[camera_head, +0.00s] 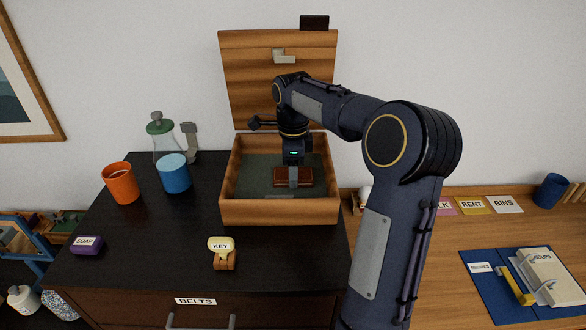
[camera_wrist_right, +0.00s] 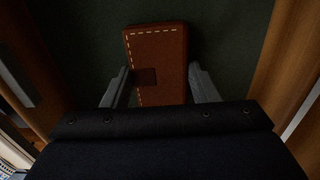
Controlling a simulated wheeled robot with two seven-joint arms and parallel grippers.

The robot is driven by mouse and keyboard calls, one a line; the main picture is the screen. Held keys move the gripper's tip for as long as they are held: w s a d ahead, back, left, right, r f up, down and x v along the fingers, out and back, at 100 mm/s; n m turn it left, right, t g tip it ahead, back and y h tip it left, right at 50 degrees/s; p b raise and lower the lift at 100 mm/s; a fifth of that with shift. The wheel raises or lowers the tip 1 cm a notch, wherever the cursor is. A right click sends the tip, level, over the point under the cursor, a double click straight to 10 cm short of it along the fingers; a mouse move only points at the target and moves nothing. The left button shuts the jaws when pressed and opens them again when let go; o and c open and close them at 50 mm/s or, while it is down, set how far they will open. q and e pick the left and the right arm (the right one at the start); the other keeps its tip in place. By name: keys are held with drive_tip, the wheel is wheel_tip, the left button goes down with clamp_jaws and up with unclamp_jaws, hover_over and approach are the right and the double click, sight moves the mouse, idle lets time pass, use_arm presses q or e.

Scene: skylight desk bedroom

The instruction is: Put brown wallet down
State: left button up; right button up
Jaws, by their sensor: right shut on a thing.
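The brown wallet (camera_head: 306,177) is inside the open wooden box (camera_head: 280,212) on the dark dresser top. In the right wrist view the wallet (camera_wrist_right: 158,55) shows light stitching along its edges and lies between the two fingers, over the dark green lining (camera_wrist_right: 85,50). My right gripper (camera_head: 293,182) reaches down into the box and is shut on the wallet. I cannot tell whether the wallet touches the box floor. My left gripper is not in view.
The box lid (camera_head: 245,75) stands open against the wall. An orange mug (camera_head: 121,185), a blue cup (camera_head: 174,174) and a glass bottle (camera_head: 160,128) stand left of the box. A key-labelled item (camera_head: 222,246) sits in front.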

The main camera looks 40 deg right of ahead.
drive_tip(key=shift+f, duration=0.1)
drive_tip(key=shift+f, duration=0.15)
drive_tip(key=o, duration=1)
drive_tip(key=shift+r, duration=0.3)
wheel_tip(320, 180, up, 12)
